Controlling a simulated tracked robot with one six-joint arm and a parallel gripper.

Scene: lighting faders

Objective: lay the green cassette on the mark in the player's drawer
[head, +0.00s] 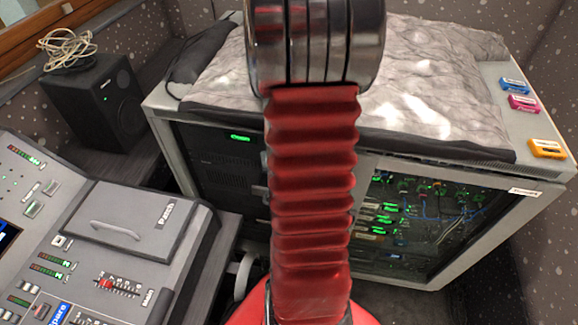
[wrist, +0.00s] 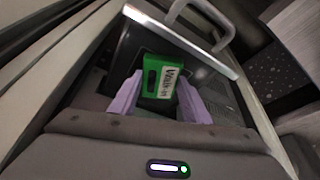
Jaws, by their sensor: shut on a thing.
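The green cassette (wrist: 151,84) has a white label with dark lettering and shows in the wrist view, between the two lilac fingers. My gripper (wrist: 160,88) is shut on it. Around and beyond the cassette is an open, dark-floored drawer (wrist: 128,58) with a pale front edge and a grey handle (wrist: 183,8). I cannot tell whether the cassette touches the drawer floor. I cannot make out the mark. In the head view my arm fills the middle, and neither the gripper nor the green cassette shows.
In the head view, blue (head: 514,84), pink (head: 523,103) and orange (head: 547,149) cassettes lie on the rack's right top edge. A crumpled grey cloth (head: 430,85) covers much of the rack top. A console (head: 40,235) and a black speaker (head: 95,105) stand at left.

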